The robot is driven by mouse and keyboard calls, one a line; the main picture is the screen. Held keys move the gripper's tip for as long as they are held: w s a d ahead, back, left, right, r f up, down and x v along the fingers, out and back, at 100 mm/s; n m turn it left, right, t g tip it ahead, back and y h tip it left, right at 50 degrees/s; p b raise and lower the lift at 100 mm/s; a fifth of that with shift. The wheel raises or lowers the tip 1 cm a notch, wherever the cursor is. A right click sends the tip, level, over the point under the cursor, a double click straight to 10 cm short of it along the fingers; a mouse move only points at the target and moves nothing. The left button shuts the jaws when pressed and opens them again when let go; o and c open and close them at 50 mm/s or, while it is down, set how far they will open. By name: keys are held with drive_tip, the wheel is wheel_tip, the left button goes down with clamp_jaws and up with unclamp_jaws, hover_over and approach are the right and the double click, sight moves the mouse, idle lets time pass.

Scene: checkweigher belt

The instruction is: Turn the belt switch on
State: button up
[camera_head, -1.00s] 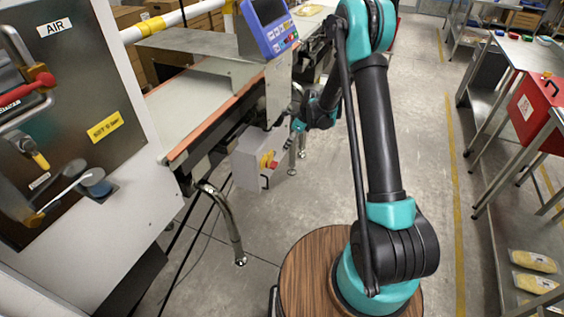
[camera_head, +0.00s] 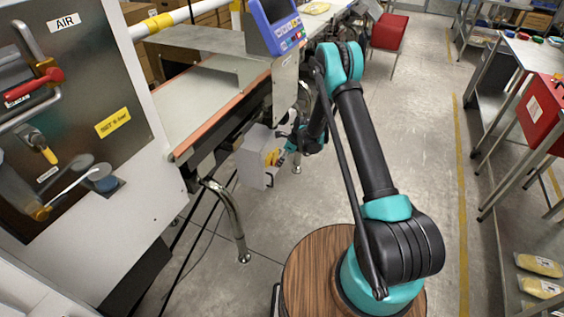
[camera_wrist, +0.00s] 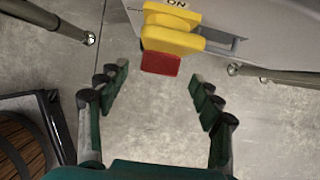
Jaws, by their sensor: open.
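The belt switch is on a grey control box (camera_head: 256,158) under the conveyor. Its yellow switch housing (camera_wrist: 172,38) and red part (camera_wrist: 161,63) show at the top of the wrist view, with the letters "ON" above them. In the head view the yellow switch (camera_head: 273,157) is small and partly hidden by my gripper. My gripper (camera_wrist: 158,95) is open and empty; its two fingers stand apart below the red part in the wrist view. In the head view my gripper (camera_head: 286,145) is beside the front of the box. I cannot tell whether it touches the switch.
The conveyor belt (camera_head: 200,97) runs above the box, with a blue display unit (camera_head: 275,25) over it. A metal leg (camera_head: 229,222) stands left of the box. A grey panel marked AIR (camera_head: 65,100) is at left.

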drive_tip(key=shift+x, duration=0.95)
clamp_jaws()
